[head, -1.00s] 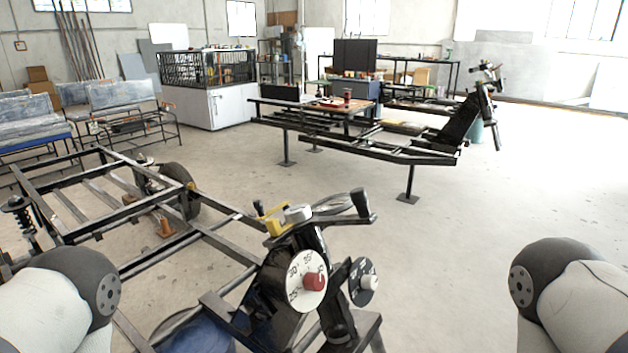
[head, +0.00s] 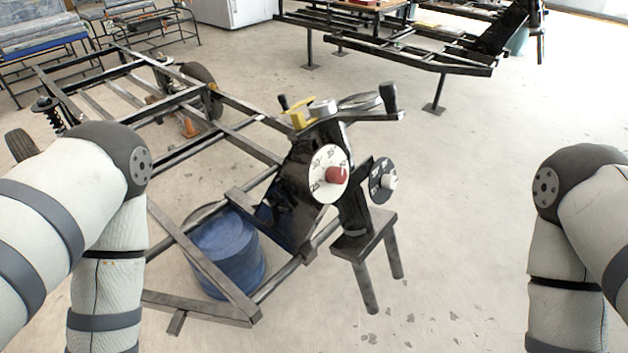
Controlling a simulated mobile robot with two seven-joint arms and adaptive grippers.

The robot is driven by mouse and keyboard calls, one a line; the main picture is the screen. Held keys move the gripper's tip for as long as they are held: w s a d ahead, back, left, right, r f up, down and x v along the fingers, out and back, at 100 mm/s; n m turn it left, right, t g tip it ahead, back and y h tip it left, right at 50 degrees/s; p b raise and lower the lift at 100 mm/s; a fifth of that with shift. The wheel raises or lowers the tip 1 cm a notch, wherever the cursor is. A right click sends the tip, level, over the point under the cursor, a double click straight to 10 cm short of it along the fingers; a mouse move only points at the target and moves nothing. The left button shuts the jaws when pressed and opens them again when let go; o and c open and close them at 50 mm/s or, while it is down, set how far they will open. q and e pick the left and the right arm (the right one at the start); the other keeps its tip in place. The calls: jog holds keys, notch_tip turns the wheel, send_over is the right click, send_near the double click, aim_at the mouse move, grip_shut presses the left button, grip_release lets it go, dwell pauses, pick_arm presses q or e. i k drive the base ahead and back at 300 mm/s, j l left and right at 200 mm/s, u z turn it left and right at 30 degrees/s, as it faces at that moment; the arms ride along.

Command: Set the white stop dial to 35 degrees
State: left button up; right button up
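The white stop dial (head: 322,163) is a round disc with dark numbers and a red knob (head: 337,175) at its centre. It sits on the dark head of the metal frame, in the middle of the head view. The numbers 25, 30 and 35 show on its face; the exact setting is too small to tell. A smaller black dial (head: 376,183) with a light knob (head: 389,182) is just right of it. My two arms are in view at the left and right edges, bent downward. Neither gripper is in view.
A blue drum (head: 228,252) is under the metal frame (head: 262,152). A yellow part (head: 299,119) and black handles are above the dial. A second frame (head: 420,58) stands behind. The floor at right is clear.

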aim_at(387, 182)
jog(key=i+l+u, duration=0.2)
jog(key=l, duration=0.4)
jog(key=l+u, duration=0.2)
jog(key=l, duration=0.4)
jog(key=l+u, duration=0.25)
jog(key=l, duration=0.35)
jog(key=k+l+u, duration=0.2)
jog(key=l, duration=0.4)
jog(key=l+u, duration=0.2)
jog(key=l, duration=0.4)
jog(key=k+l+u, duration=0.2)
jog(key=l, duration=0.35)
jog(key=i+l, duration=0.05)
